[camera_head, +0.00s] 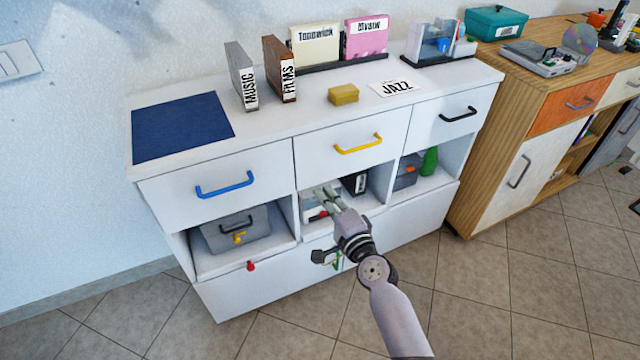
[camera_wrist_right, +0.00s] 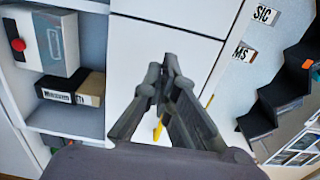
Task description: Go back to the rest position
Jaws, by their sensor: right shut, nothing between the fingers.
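My right gripper (camera_head: 331,194) reaches in from the lower right in the head view. Its fingers are shut and empty, in front of the middle open compartment of the white cabinet (camera_head: 222,292). They overlap a white box with a red part (camera_head: 312,208) in that compartment; I cannot tell whether they touch it. In the right wrist view my gripper (camera_wrist_right: 163,72) is dark, with its fingers together in front of a white cabinet front, and part of a yellow handle (camera_wrist_right: 158,130) shows beside them. My left gripper is in neither view.
Above the compartments are drawers with a blue handle (camera_head: 224,185), a yellow handle (camera_head: 358,144) and a black handle (camera_head: 458,114). A grey bin (camera_head: 222,232) sits in the left compartment. A wooden cabinet (camera_head: 478,199) stands at right. Tiled floor lies clear in front.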

